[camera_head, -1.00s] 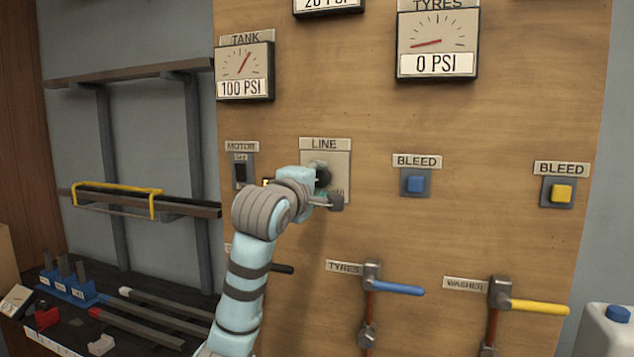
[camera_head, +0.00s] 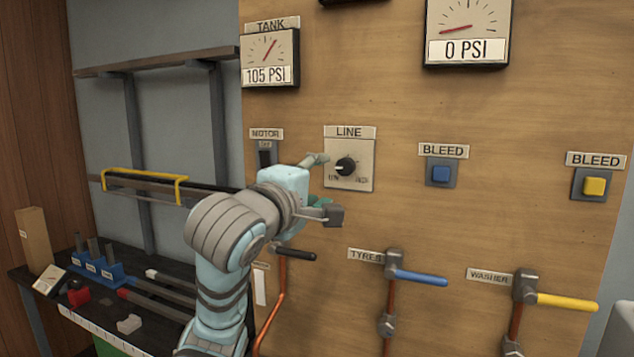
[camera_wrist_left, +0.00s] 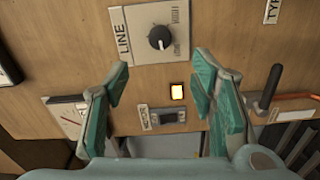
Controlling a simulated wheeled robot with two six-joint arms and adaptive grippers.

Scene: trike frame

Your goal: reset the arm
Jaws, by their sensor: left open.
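My left gripper (camera_head: 327,188) is open and empty in front of the wooden panel, just left of and below the LINE knob (camera_head: 346,167). One finger is above and one below in the head view. In the left wrist view the two green-padded fingers (camera_wrist_left: 160,74) stand wide apart. The black LINE knob (camera_wrist_left: 159,37) shows beyond them, clear of both. My left arm (camera_head: 222,270) rises from the bottom and hides part of the panel's lower left. My right gripper is not in view.
The MOTOR switch (camera_head: 265,155) is partly hidden by my arm; a lit yellow lamp (camera_wrist_left: 177,91) is beside it. Blue (camera_head: 440,174) and yellow (camera_head: 594,186) BLEED buttons sit right. Blue (camera_head: 420,278) and yellow (camera_head: 568,301) valve levers stick out below. A tool bench (camera_head: 140,310) stands left.

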